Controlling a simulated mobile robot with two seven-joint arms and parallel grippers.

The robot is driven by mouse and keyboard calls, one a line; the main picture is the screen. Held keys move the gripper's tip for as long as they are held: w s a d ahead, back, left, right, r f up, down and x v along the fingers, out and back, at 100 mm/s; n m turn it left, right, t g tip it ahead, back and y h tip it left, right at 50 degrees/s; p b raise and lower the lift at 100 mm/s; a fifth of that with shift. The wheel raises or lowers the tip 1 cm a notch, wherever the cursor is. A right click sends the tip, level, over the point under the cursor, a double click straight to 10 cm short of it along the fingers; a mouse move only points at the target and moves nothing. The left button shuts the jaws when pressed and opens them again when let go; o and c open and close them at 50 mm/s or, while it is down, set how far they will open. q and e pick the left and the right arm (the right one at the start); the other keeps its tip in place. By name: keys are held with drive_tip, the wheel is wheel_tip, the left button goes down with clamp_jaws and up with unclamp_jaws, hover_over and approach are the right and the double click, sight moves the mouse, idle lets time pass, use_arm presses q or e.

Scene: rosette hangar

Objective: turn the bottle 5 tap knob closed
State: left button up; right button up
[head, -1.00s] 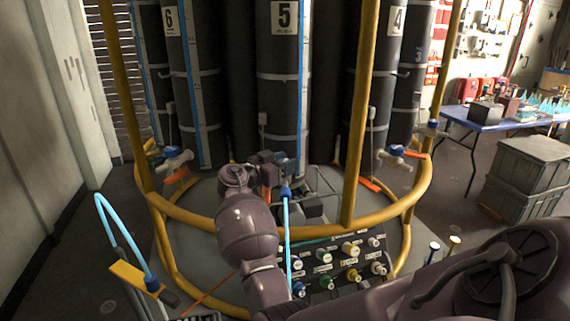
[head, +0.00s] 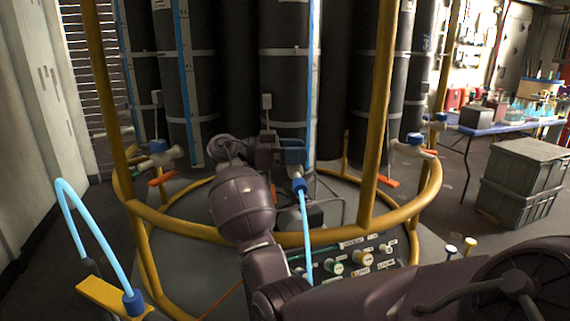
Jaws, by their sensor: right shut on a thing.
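Bottle 5 (head: 284,80) is the tall dark middle cylinder; its number plate is above the top of the head view. A blue part of its tap (head: 294,156) shows low in front of it, just right of my right gripper. A light blue hose (head: 305,225) with a blue end fitting hangs below it. My right gripper (head: 274,150) reaches up to the tap and is shut on its knob, which is mostly hidden behind the fingers and wrist. The knob's angle cannot be made out. My left gripper is not in view.
A yellow rail (head: 330,236) and posts ring the bottles, close to my right arm. Neighbouring taps stand left (head: 158,149) and right (head: 413,143). A valve panel (head: 362,258) is below. A looped blue hose (head: 88,230) is at left, grey crates (head: 525,170) at right.

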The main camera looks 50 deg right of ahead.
drive_tip(key=shift+w+f+m+g+y+b, duration=0.15)
drive_tip(key=shift+f+m+g+y+b, duration=0.25)
drive_tip(key=shift+f+g+y, duration=0.2)
drive_tip(key=m+y+b, duration=0.1)
drive_tip(key=m+g+y+b, duration=0.1)
drive_tip(key=shift+r+g+y, duration=0.25)
drive_tip(key=shift+g+y, duration=0.05)
drive_tip(key=shift+r+m+y+b, duration=0.15)
drive_tip(key=shift+m+y+b, duration=0.15)
drive_tip(key=shift+b, duration=0.15)
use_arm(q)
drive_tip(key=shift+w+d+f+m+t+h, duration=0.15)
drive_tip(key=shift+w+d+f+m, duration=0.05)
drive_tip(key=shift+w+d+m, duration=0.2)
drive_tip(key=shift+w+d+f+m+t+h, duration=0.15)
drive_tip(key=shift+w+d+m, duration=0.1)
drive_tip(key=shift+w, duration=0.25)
use_arm(e)
drive_tip(key=shift+r+g+y, duration=0.1)
drive_tip(key=shift+g+y, duration=0.2)
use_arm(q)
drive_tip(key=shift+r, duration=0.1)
use_arm(e)
drive_tip(key=shift+s+r, duration=0.1)
drive_tip(key=shift+s, duration=0.1)
drive_tip(key=o, duration=0.9)
